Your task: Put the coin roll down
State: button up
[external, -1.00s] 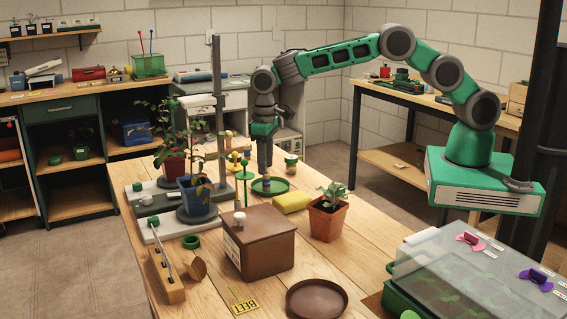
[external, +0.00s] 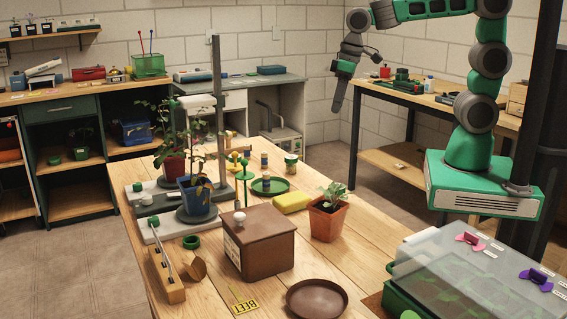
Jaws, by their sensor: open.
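A small dark cylinder with a blue band (external: 266,184), which looks like the coin roll, stands upright on the round green dish (external: 283,186) on the wooden table. Nothing is touching it from above. My gripper (external: 337,108) is high up to the right, beyond the table's right edge and in front of the back wall. Its fingers point down, it is far from the dish, and it is open with nothing seen in it.
A yellow sponge-like block (external: 291,202) and a potted seedling (external: 328,218) stand right of the dish. A green stand (external: 244,178) is close on its left. A brown box (external: 260,243) and brown saucer (external: 317,299) are nearer the front.

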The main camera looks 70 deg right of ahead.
jog(key=s+d+f, duration=0.1)
jog(key=s+f, duration=0.1)
jog(key=s, duration=0.4)
jog(key=s+d+f+t, duration=0.1)
jog(key=s+d+f, duration=0.1)
jog(key=s, duration=0.4)
jog(key=shift+d+f, duration=0.25)
jog(key=shift+f, duration=0.1)
jog(key=shift+o, duration=0.5)
jog(key=n+b, duration=0.2)
send_over(265, 154)
jog(key=s+d, duration=0.2)
jog(key=s, duration=0.1)
notch_tip(265, 154, down, 10)
jog(key=shift+t+y, duration=0.4)
jog(key=x, duration=0.2)
jog(key=p+x, duration=0.1)
jog(key=x, duration=0.2)
jog(key=p+x, duration=0.1)
jog(key=x, duration=0.1)
jog(key=shift+w+a+f, duration=0.15)
jog(key=shift+w+a, duration=0.05)
jog(key=shift+w, duration=0.3)
jog(key=shift+c, duration=0.6)
grip_shut()
